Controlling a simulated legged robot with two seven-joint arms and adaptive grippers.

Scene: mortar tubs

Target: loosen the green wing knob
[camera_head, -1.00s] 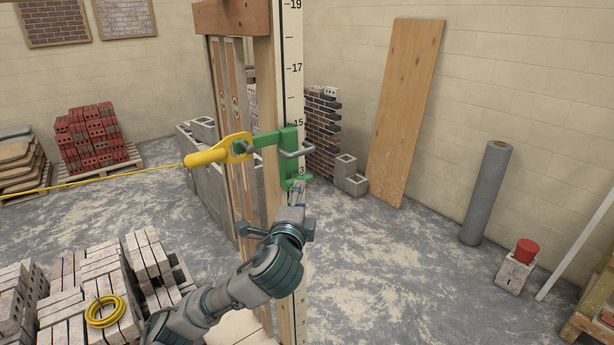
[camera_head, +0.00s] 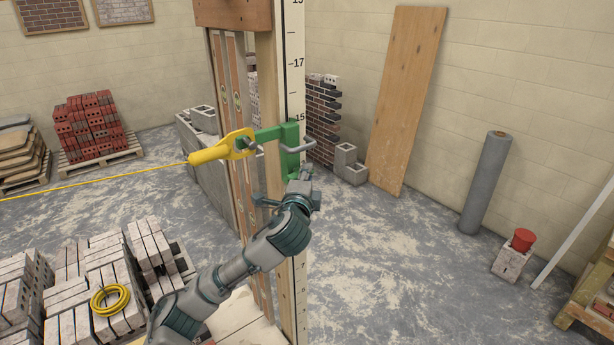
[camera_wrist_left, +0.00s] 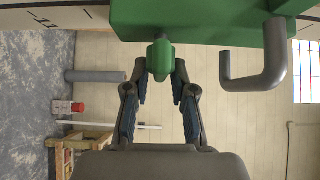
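The green wing knob (camera_wrist_left: 160,62) hangs below the green bracket (camera_wrist_left: 190,22) in the left wrist view. The bracket (camera_head: 291,140) is on the tall marked pole (camera_head: 294,85) in the head view, where the knob is largely hidden by my gripper. My left gripper (camera_wrist_left: 160,70) is open, with one finger on each side of the knob. Its tips are level with the knob, and I cannot tell whether they touch it. The gripper (camera_head: 302,180) also shows just under the bracket in the head view. My right gripper is out of view.
A grey bent rod (camera_wrist_left: 262,75) sticks out beside the knob. A yellow line holder (camera_head: 222,148) hooks onto the bracket's left, its string running left. Block stacks (camera_head: 75,315) stand at lower left.

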